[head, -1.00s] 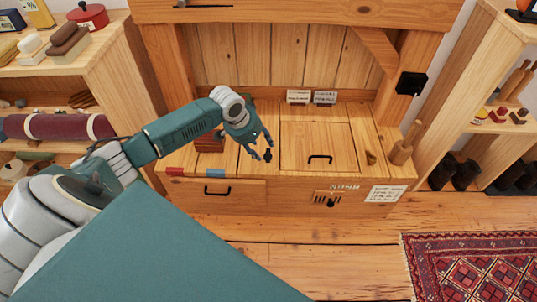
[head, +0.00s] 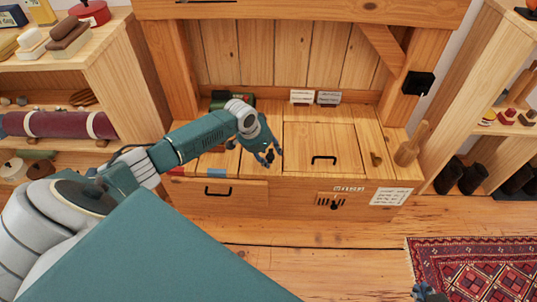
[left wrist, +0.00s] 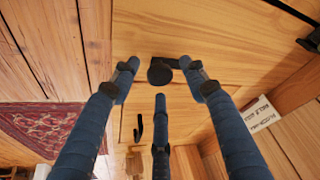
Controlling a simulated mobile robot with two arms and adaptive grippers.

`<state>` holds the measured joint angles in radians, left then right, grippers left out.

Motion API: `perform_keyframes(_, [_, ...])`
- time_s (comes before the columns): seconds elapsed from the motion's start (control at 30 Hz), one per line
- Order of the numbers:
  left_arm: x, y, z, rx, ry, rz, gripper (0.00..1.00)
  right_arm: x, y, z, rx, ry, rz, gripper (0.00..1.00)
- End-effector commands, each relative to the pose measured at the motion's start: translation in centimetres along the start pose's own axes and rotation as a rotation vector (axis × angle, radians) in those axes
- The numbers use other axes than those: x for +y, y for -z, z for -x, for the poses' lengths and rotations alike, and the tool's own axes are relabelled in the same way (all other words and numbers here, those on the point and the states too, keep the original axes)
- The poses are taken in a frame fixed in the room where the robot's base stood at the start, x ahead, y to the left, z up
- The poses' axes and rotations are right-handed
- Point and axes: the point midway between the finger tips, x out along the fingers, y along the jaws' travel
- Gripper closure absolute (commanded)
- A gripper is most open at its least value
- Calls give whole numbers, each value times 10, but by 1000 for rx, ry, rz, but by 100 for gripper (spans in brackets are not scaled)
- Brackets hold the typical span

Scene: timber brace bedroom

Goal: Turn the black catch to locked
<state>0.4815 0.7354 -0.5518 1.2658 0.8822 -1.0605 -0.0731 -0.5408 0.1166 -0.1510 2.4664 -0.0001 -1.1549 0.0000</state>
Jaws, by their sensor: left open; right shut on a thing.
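The black catch (head: 269,155) sits on the wooden bench top, left of the square lid (head: 305,140). In the left wrist view the catch (left wrist: 159,73) shows as a round black knob with a short bar to its right. My left gripper (head: 270,158) is open, its fingers spread around the knob. In the left wrist view two fingertips of my left gripper (left wrist: 159,78) flank it and a third is below; I cannot tell whether they touch. My right gripper (head: 424,292) shows only partly at the head view's bottom edge; what it holds is not clear.
The lid has a black handle (head: 323,158). A drawer handle (head: 217,191) and a small black lever (head: 334,205) are on the bench front. A wooden mallet-like tool (head: 408,150) stands at the right. Two small cards (head: 302,96) stand at the back. Shelves flank the bench.

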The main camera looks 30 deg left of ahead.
Motion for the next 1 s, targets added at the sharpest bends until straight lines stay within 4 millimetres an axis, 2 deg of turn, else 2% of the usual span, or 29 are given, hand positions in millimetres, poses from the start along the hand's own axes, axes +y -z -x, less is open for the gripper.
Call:
perform_keyframes(0.07, [0,0,0,0,0,0,55,0,0,0,0,0,0,100])
perform_keyframes(0.1, [0,0,0,0,0,0,59,0,0,0,-1,0,0,100])
perform_keyframes(0.3, [0,0,0,0,0,0,99,0,0,0,-1,0,0,100])
perform_keyframes(0.73, [0,1,1,3,-14,-27,100,0,0,0,-1,0,0,100])
perform_keyframes(1.0, [-2,2,0,4,-71,-166,100,-1,6,-2,31,1,0,100])
